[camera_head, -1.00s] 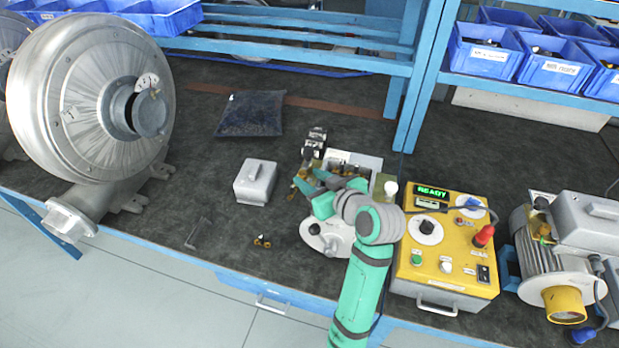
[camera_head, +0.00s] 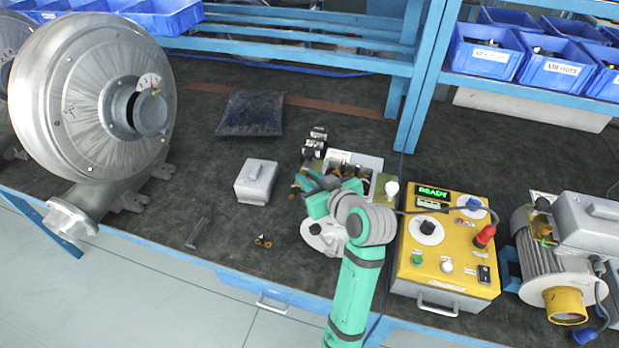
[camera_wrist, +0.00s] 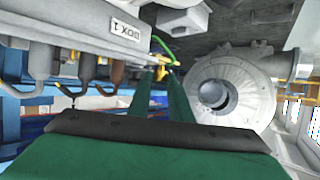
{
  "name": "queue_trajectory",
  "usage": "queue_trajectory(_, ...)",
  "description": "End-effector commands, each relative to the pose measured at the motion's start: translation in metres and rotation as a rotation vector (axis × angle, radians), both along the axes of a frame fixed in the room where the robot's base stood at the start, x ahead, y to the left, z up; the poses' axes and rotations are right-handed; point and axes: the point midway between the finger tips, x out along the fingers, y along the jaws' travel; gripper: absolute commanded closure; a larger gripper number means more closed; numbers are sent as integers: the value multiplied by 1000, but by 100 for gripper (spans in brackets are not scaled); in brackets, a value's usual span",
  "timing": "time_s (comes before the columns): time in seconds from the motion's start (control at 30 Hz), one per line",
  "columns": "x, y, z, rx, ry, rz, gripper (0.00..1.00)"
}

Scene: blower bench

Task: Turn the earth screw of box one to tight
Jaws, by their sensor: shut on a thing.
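Box one (camera_head: 367,163) is the open grey terminal box on the bench in the head view. In the wrist view its wall (camera_wrist: 95,27) carries the label "BOX 1". My gripper (camera_head: 312,184) is at the box's left side. In the wrist view the green fingers of my gripper (camera_wrist: 161,72) are closed together at a small brass earth screw (camera_wrist: 157,58) beside the box wall. A yellow-green wire (camera_wrist: 163,43) runs to that spot. The fingers hide most of the screw, and I cannot tell how far it is turned.
A yellow tester (camera_head: 455,240) reading READY stands right of the arm. A grey cover (camera_head: 256,181), small brass pieces (camera_head: 263,241) and a dark tool (camera_head: 197,232) lie to the left. A large blower (camera_head: 90,95) stands at the far left.

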Motion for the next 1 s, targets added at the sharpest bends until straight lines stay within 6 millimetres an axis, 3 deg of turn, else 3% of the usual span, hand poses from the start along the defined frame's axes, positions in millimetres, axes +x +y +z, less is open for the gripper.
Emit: queue_trajectory(1.0, -2, 28, -1, -1, 3, -796, 100)
